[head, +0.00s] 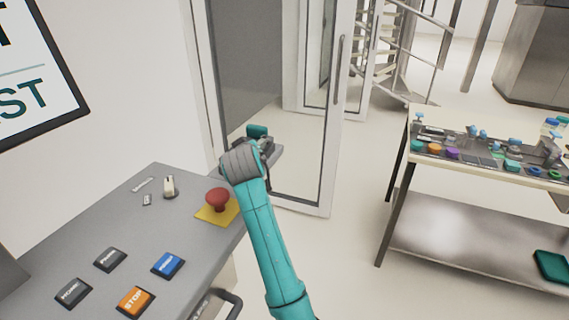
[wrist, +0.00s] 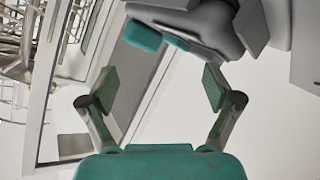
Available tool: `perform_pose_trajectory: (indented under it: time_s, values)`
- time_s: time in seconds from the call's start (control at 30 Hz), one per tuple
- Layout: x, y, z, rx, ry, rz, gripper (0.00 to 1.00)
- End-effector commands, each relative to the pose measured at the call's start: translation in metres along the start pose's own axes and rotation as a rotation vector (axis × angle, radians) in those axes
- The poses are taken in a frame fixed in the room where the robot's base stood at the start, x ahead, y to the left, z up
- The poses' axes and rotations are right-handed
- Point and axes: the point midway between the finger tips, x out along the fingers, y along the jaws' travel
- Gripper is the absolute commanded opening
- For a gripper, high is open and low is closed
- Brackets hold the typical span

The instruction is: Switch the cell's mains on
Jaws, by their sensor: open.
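A grey control console (head: 65,218) stands at the lower left of the head view. On it is a small pale lever-like switch (head: 169,185) beside small label plates; I cannot read its setting. I cannot confirm that it is the mains switch. My gripper (head: 262,147) is beyond the console's right edge, in front of the glass door, apart from the switch and the buttons. In the wrist view my gripper (wrist: 157,86) has its two fingers spread wide with nothing between them. The console's switch cannot be made out in the wrist view.
A red mushroom button (head: 217,199) on a yellow plate sits between switch and arm. Blue (head: 168,264), orange STOP (head: 135,301) and dark buttons (head: 110,259) lie nearer. A glass door (head: 325,130) stands behind my gripper. A table (head: 475,168) with small parts stands right.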

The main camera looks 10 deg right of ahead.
Motion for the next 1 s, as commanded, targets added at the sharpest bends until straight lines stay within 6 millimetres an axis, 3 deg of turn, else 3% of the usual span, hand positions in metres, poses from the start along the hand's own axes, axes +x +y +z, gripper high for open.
perform_pose_trajectory:
  time_s: [0.1,0.53,1.0]
  values:
    - [-0.003,0.012,0.009,-0.042,0.047,0.046,0.90]
    - [-0.015,0.030,0.064,-0.140,0.107,0.144,0.90]
    - [-0.019,0.034,0.074,-0.163,0.122,0.165,0.90]
